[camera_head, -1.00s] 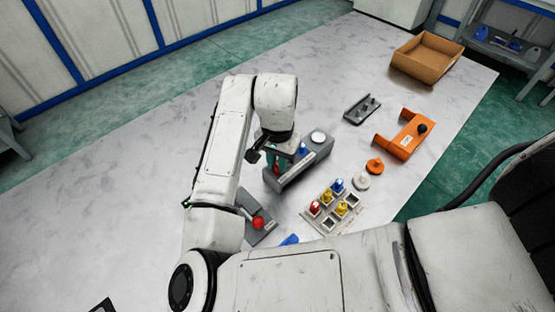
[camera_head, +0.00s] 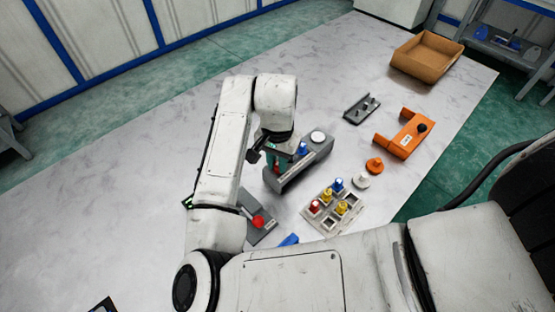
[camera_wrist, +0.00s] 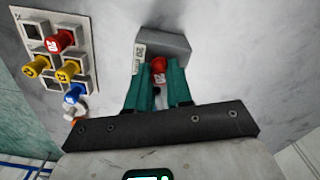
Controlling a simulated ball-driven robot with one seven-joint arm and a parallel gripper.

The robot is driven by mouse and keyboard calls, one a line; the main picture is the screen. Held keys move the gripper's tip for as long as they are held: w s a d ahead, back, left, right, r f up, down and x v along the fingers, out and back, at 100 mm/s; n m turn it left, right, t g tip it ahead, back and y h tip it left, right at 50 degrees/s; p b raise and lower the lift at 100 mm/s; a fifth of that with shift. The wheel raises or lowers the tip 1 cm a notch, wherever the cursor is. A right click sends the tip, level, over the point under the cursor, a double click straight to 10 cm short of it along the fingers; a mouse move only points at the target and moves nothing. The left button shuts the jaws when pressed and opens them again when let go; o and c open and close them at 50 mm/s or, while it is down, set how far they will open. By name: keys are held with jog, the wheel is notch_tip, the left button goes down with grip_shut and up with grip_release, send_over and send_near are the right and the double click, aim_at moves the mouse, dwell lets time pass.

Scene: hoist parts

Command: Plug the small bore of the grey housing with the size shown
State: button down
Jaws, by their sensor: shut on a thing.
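The grey housing (camera_head: 313,165) lies on the table, with a blue piece (camera_head: 303,149) and a round white disc (camera_head: 318,137) on top. My gripper (camera_head: 277,160) is over its left end. In the wrist view, the teal fingers (camera_wrist: 158,85) are shut on a red plug (camera_wrist: 159,66) with pale marking on its head. Behind the plug shows the grey end of the housing (camera_wrist: 170,42) with a white label (camera_wrist: 139,58), too small to read surely. The small bore is hidden, and I cannot tell whether the plug is inside it.
A pale tray (camera_head: 314,220) holds red, yellow and blue plugs and has empty cells. A grey block with a red knob (camera_head: 258,222) is close left. White and orange knobs (camera_head: 375,165), an orange bracket (camera_head: 400,145), a grey pegged plate (camera_head: 360,110) and a carton (camera_head: 428,58) lie right.

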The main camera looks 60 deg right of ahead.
dwell(0.9)
jog(key=c, duration=0.9)
grip_release()
jog(key=shift+c, duration=0.2)
jog(key=shift+r+p, duration=3.25)
jog(key=shift+r, duration=0.25)
